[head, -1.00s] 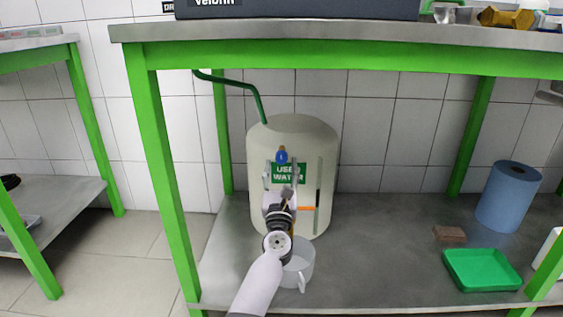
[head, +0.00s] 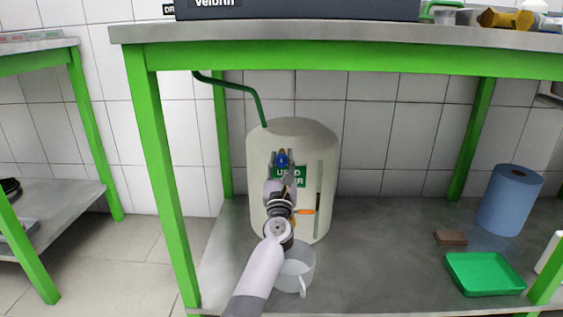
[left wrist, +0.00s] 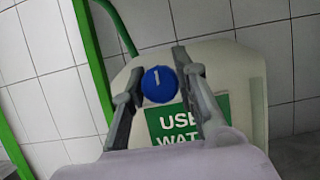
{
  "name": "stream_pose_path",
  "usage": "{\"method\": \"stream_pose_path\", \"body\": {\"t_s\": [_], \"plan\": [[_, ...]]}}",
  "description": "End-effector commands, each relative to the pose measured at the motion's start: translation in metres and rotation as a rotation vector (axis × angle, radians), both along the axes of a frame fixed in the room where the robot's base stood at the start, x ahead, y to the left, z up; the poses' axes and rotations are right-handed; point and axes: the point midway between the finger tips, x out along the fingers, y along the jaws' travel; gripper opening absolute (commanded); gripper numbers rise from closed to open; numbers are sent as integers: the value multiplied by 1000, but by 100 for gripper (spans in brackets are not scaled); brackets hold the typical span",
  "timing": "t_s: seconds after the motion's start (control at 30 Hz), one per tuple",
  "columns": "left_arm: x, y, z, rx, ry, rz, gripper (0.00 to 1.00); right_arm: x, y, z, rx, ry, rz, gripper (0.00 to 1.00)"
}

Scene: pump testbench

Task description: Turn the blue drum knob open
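The blue drum knob (head: 282,161) is on the upper front of the beige drum (head: 318,140), above the green "USED WATER" label (head: 300,181). In the left wrist view the round knob (left wrist: 160,84) shows a short white mark pointing nearly straight up. My left gripper (head: 282,155) is at the knob, with one finger on each side. In the left wrist view the fingers (left wrist: 159,60) are apart, with the knob between them and narrow gaps beside it. Contact cannot be seen. My right gripper is not in view.
A clear mug (head: 296,272) stands on the lower shelf (head: 380,270) in front of the drum, below my left arm. A green hose (head: 257,103) enters the drum's top. A blue roll (head: 510,200), brown block (head: 450,237) and green tray (head: 484,273) are at right. Green table legs (head: 160,180) frame the space.

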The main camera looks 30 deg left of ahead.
Motion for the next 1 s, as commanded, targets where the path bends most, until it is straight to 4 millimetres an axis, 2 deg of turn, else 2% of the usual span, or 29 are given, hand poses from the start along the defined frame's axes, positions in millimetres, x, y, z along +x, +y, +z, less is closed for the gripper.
{"method": "stream_pose_path", "body": {"t_s": [0.37, 0.77, 1.0], "plan": [[0, 0, 0, 0, 0, 0, 0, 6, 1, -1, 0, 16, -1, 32], [0, 0, 2, 72, 45, 1, 0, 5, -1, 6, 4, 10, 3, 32], [0, 0, 3, 224, 141, 0, 0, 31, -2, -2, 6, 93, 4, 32]]}}
